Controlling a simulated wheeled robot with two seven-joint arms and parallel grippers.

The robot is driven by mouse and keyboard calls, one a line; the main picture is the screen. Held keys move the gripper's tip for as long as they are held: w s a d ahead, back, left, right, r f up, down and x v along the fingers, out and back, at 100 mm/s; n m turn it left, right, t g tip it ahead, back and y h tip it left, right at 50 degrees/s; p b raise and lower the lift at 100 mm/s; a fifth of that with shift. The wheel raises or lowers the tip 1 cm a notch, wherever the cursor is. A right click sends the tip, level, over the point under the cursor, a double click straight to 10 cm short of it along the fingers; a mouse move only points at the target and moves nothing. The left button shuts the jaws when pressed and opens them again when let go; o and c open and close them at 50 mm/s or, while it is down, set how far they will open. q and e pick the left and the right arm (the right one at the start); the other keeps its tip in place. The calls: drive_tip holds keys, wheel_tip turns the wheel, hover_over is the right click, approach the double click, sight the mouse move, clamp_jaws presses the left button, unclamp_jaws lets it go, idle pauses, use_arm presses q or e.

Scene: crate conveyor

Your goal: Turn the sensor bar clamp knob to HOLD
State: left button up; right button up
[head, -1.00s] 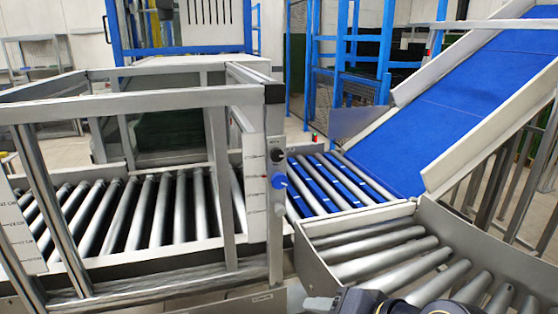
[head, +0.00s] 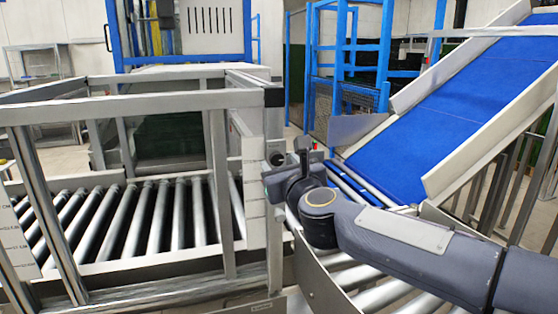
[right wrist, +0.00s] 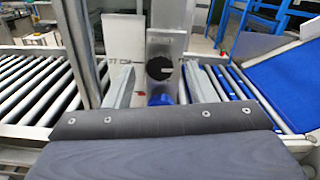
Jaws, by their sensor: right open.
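A grey control post (head: 274,120) stands at the right end of the frame. Its black round knob (head: 277,158) shows in the head view, and it shows larger in the right wrist view (right wrist: 159,68) with a pale mark at its right side. Below it a blue knob (right wrist: 160,99) is partly hidden by my gripper body. The labels are too small to read, so I cannot tell which knob is the clamp's. My right gripper (right wrist: 158,78) is open and empty, its fingers left and right of the black knob, apart from it. My left gripper is out of view.
A grey roller conveyor (head: 150,215) runs behind the frame's bars (head: 120,98). A blue belt ramp (head: 450,110) rises at the right. Curved rollers (head: 385,297) lie below my right arm. White label plates (right wrist: 123,40) sit left of the post.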

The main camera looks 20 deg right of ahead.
drive_tip(key=shift+w, duration=0.95)
drive_tip(key=c, duration=1)
